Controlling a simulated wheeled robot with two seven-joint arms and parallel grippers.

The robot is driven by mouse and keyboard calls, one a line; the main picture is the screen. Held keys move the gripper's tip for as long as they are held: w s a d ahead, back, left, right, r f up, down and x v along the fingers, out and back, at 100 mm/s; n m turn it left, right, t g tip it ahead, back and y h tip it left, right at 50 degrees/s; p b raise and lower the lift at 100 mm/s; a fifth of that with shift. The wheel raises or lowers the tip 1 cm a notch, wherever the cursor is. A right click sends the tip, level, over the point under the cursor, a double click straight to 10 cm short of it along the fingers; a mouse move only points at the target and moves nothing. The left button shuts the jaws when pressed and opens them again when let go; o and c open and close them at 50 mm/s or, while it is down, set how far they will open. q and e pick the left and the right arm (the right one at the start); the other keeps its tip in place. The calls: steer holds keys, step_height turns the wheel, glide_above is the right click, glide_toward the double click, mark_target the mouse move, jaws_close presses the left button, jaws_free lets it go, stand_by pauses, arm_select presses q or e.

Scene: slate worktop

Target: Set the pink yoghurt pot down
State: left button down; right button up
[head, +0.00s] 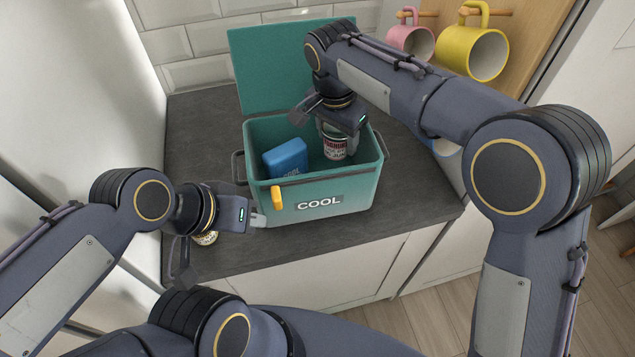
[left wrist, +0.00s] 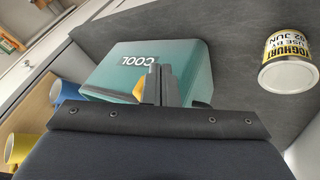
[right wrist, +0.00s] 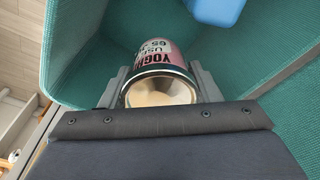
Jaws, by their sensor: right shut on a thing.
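The pink yoghurt pot (right wrist: 158,62) is between the two fingers of my right gripper (right wrist: 158,88), which is shut on it. In the head view the pot (head: 336,149) is inside the open teal cool box (head: 350,197), in its right part, below my right gripper (head: 340,130). I cannot tell whether its base touches the box floor. My left gripper (head: 258,220) is in front of the box, near its yellow latch (head: 277,197). In the left wrist view its fingers (left wrist: 164,85) are together with nothing visible between them.
A blue ice block (head: 286,158) lies in the box's left part. A yellow-labelled yoghurt pot (left wrist: 289,58) stands on the slate worktop (head: 200,117), partly hidden by my left arm in the head view. Pink (head: 412,40) and yellow (head: 474,52) mugs hang at the back right.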

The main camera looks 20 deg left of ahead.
step_height(320, 180, down, 8)
steer(key=shift+s+f+p, duration=0.1)
steer(key=shift+f+p, duration=0.1)
steer(key=shift+p, duration=0.45)
steer(key=shift+f, duration=0.45)
steer(key=shift+f, duration=0.1)
steer(key=o, duration=1.1)
steer(key=shift+o, duration=0.2)
